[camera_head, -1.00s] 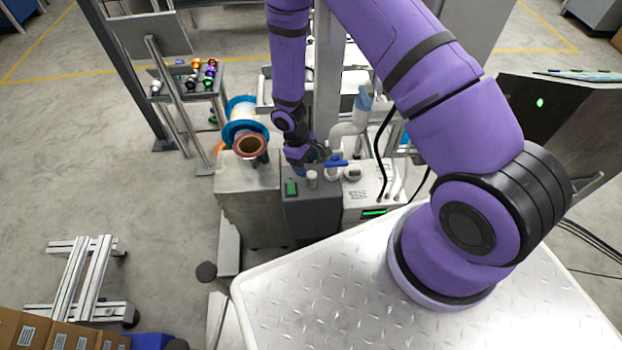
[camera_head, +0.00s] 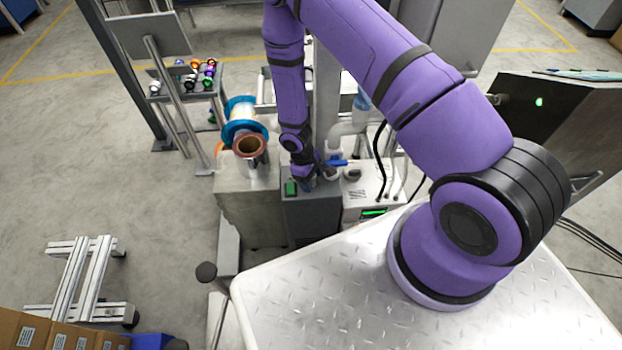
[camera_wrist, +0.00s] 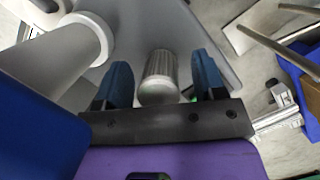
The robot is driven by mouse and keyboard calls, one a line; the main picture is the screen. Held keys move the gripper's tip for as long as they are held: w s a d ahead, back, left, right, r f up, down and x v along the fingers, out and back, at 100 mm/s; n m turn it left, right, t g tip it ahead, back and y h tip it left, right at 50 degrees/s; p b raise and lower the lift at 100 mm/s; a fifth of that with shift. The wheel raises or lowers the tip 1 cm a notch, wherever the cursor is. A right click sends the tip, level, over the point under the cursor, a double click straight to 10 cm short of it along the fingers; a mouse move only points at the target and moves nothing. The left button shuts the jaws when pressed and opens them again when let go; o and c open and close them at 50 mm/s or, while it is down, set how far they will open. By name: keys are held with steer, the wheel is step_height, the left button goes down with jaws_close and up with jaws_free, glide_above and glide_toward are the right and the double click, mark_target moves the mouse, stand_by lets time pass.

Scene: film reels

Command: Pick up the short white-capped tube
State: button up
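The short white-capped tube (camera_wrist: 158,78) stands on the grey box and shows in the wrist view between my two blue fingers. Its ribbed side and pale round end face are visible. My gripper (camera_wrist: 163,66) is open, with a finger on each side of the tube and a visible gap on both sides. In the head view my gripper (camera_head: 308,182) is low over the top of the dark grey box (camera_head: 312,207), to the right of a green button (camera_head: 291,188). There the tube is hidden behind my gripper.
A copper-coloured spool (camera_head: 249,145) and a blue-rimmed reel (camera_head: 241,112) are left of my gripper. A white pipe (camera_head: 345,131) and a blue-handled valve (camera_head: 336,162) stand close on the right. A white box (camera_head: 361,197) with a dark knob is beside the grey box.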

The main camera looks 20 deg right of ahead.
steer(key=c, duration=0.9)
steer(key=shift+c, duration=0.2)
steer(key=shift+r, duration=0.15)
